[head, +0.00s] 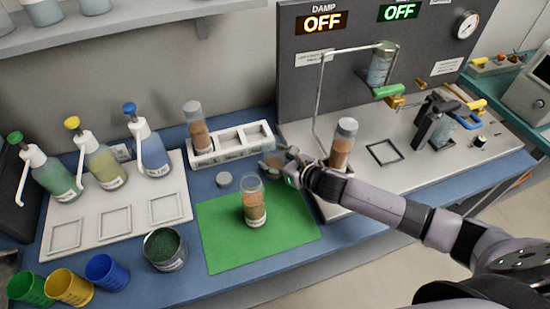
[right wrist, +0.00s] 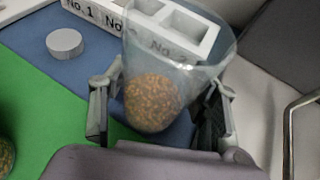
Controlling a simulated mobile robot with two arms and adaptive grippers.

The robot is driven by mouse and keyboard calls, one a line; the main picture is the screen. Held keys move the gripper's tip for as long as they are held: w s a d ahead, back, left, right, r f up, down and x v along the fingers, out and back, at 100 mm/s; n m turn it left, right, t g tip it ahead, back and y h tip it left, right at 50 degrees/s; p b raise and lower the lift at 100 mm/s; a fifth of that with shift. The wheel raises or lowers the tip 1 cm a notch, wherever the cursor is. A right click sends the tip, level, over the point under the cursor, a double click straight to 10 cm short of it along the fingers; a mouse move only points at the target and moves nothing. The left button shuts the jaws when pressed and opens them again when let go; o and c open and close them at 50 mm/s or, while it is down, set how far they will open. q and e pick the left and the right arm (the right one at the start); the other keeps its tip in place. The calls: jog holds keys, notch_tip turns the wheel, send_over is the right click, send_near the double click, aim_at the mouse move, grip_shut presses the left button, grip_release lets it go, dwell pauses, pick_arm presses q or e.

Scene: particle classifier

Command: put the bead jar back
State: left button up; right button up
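My right gripper (head: 285,173) is beside the right end of the white rack. In the right wrist view its fingers (right wrist: 160,108) are on both sides of a clear, lidless jar with orange-brown beads (right wrist: 152,103) and appear closed on it. That bead jar shows faintly in the head view (head: 271,154), partly hidden by the gripper. The white rack (head: 232,158) has a capped jar (head: 196,128) in its left slot; its middle and right slots look empty. The rack's numbered front also shows in the right wrist view (right wrist: 105,27). My left gripper is not in view.
A clear jar of layered beads (head: 255,207) stands on the green mat (head: 224,238). A grey lid (head: 223,180) lies near the rack. Another bead jar (head: 342,146) stands on the machine base at right. Pump bottles (head: 104,165) and coloured cups (head: 108,271) are at left.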

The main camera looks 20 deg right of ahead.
jog(key=o, duration=0.4)
jog(key=shift+r, duration=0.15)
jog(key=shift+b+v, duration=0.65)
jog(key=shift+v, duration=5.4)
